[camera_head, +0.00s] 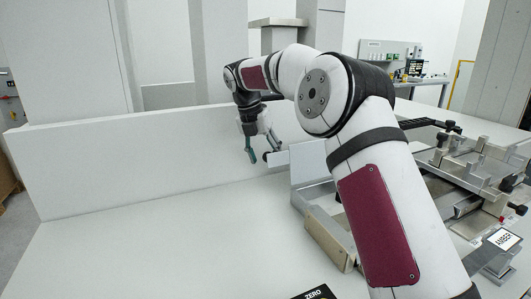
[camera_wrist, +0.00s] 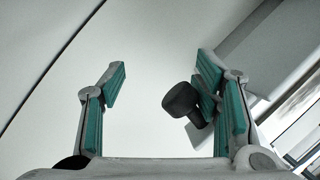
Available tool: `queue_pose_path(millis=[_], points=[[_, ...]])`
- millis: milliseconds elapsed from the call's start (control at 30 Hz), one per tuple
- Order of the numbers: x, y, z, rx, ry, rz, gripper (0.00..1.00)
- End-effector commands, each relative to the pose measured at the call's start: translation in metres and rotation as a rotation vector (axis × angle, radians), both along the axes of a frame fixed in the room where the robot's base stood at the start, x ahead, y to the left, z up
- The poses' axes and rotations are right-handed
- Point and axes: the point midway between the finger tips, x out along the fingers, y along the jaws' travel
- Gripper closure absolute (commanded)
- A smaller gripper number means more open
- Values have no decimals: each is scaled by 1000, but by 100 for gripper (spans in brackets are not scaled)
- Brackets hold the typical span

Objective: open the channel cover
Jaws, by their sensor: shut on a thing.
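The channel cover (camera_head: 308,163) shows as a pale, flat panel standing raised behind the metal channel (camera_head: 329,238); my arm hides its right part. In the wrist view a grey panel, probably the cover (camera_wrist: 262,45), lies at the upper right. A black knob (camera_wrist: 181,99) juts from its side between my fingers, close against the right finger pads. My gripper (camera_head: 257,152), with teal pads, is at the panel's left end.
A low white wall (camera_head: 130,165) runs behind the table, close to my gripper. A metal fixture (camera_head: 465,175) with clamps and black knobs stands at the right, with a labelled block (camera_head: 502,240) in front. A black card (camera_head: 316,293) lies at the front edge. The table's left side is clear.

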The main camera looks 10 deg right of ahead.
Motion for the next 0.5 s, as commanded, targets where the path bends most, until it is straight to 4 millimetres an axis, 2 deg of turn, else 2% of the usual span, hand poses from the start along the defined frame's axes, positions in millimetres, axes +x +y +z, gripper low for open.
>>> queue_pose_path(millis=[33, 167, 500], points=[[-3, 10, -3, 15, 12, 8, 55], [-2, 13, 8, 14, 7, 7, 55], [-4, 26, 74, 10, -4, 7, 55]])
